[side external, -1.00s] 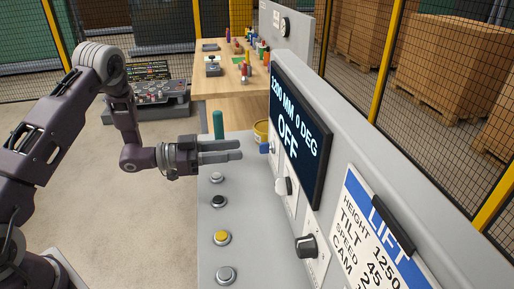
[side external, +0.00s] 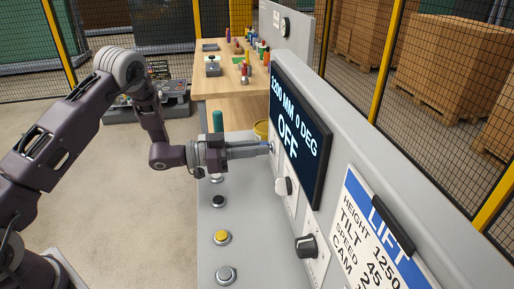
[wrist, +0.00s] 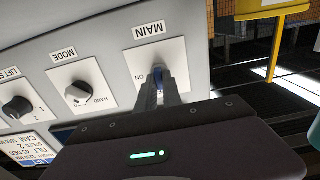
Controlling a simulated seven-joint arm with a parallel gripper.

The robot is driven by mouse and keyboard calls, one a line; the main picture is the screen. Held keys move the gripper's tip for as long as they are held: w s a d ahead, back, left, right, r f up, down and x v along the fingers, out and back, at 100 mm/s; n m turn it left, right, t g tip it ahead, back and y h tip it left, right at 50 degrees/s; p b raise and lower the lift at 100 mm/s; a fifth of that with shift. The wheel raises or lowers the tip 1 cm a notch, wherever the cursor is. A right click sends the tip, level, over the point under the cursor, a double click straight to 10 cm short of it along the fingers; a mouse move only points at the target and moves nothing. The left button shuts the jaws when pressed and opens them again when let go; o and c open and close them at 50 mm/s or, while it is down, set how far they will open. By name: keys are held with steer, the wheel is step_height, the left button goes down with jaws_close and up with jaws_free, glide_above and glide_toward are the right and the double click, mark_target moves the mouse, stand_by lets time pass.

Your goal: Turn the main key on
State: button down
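The main key is a small blue key in the white MAIN plate (wrist: 148,54) on the panel. In the wrist view the blue key (wrist: 159,76) shows between the fingertips of my gripper (wrist: 159,88). The fingers are close together and appear shut on the key; they hide part of it and some of the plate's lettering. An ON mark shows beside it. In the side view my gripper (side external: 268,147) reaches the panel below the display's left edge and nearly covers the key. The display (side external: 300,135) reads 1200 MM 0 DEG and OFF.
The white MODE knob (side external: 284,186) and a black knob (side external: 306,246) sit along the panel. Several push buttons, one yellow (side external: 222,237), stand on the grey desk. A green cylinder (side external: 218,121) stands behind my gripper. A LIFT sign (side external: 380,230) is at the right.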

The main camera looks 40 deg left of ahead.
steer(key=shift+m, duration=0.3)
steer(key=shift+s+d+f+m, duration=0.1)
steer(key=shift+m, duration=4.2)
steer(key=shift+s+d+m, duration=0.1)
steer(key=shift+m, duration=4.2)
steer(key=c, duration=1.5)
jaws_free()
steer(key=shift+a, duration=0.1)
